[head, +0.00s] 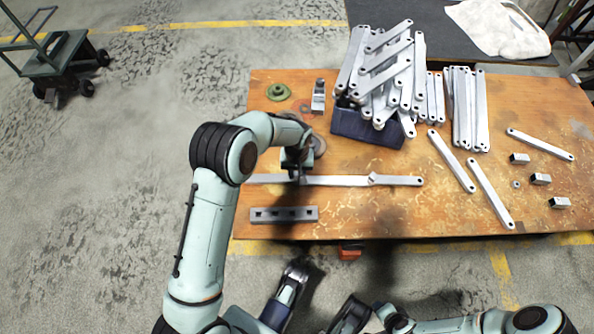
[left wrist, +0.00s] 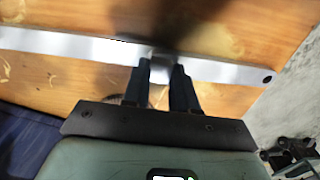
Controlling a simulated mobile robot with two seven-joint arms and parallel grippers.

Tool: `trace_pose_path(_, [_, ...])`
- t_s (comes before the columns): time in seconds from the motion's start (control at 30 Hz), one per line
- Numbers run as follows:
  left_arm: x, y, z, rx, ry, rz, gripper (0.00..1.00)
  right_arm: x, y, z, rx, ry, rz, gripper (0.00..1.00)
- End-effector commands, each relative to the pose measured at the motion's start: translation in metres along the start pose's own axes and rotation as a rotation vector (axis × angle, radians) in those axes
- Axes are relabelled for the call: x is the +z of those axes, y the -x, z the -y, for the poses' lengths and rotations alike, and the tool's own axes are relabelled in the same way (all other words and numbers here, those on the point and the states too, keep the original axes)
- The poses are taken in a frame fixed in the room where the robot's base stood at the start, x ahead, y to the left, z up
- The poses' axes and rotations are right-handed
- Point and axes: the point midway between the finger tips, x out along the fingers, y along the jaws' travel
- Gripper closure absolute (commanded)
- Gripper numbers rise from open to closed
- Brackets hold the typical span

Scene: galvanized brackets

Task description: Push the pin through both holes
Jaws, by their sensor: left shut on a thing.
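A long galvanized bracket (head: 338,181) lies near the front of the table, and its holed left end shows in the left wrist view (left wrist: 230,73). A second bracket (head: 400,181) lies in line with it, and their ends meet or overlap. Whether their holes line up is too small to tell. My left gripper (head: 300,179) is low over the long bracket. In the left wrist view its fingers (left wrist: 163,72) are shut on a small grey piece (left wrist: 161,65), seemingly the pin, mostly hidden by the fingers. My right gripper (head: 351,314) seems to be at the bottom edge, away from the table; its jaws are unclear.
A bar with several square holes (head: 284,215) lies in front of the long bracket. Behind is a blue bin (head: 355,130) piled with brackets (head: 385,70). Loose brackets (head: 490,193) and small blocks (head: 541,179) lie at right. A metal block (head: 318,95) and green disc (head: 278,92) sit behind.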

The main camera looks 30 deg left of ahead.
Motion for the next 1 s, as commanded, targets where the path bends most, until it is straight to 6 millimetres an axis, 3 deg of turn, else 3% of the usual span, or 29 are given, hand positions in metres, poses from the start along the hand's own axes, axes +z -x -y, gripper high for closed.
trace_pose_path(0.13, [0.000, 0.000, 0.000, -0.001, 0.000, 0.001, 1.00, 0.000, 0.000, 0.000, 0.000, 0.000, 0.000, 0.57])
trace_pose_path(0.17, [0.000, -0.001, 0.000, -0.001, 0.000, 0.001, 0.67, 0.000, 0.000, 0.000, 0.000, 0.000, 0.000, 0.57])
trace_pose_path(0.23, [0.000, -0.001, 0.000, -0.001, 0.000, 0.001, 0.44, 0.000, 0.000, 0.000, 0.000, 0.000, 0.000, 0.57])
trace_pose_path(0.6, [0.000, 0.000, 0.000, -0.001, 0.000, 0.001, 0.43, 0.003, 0.000, -0.002, 0.004, -0.002, 0.008, 0.57])
trace_pose_path(0.8, [0.000, 0.000, 0.000, -0.001, 0.000, 0.001, 0.43, 0.028, -0.002, -0.019, 0.039, -0.023, 0.087, 0.57])
trace_pose_path(0.83, [-0.001, 0.007, 0.000, 0.001, 0.000, -0.002, 0.43, 0.030, 0.000, -0.020, 0.042, -0.025, 0.093, 0.57])
trace_pose_path(1.0, [0.000, 0.055, 0.000, 0.003, 0.000, -0.004, 0.43, 0.001, 0.018, 0.002, 0.003, -0.002, 0.005, 0.57])
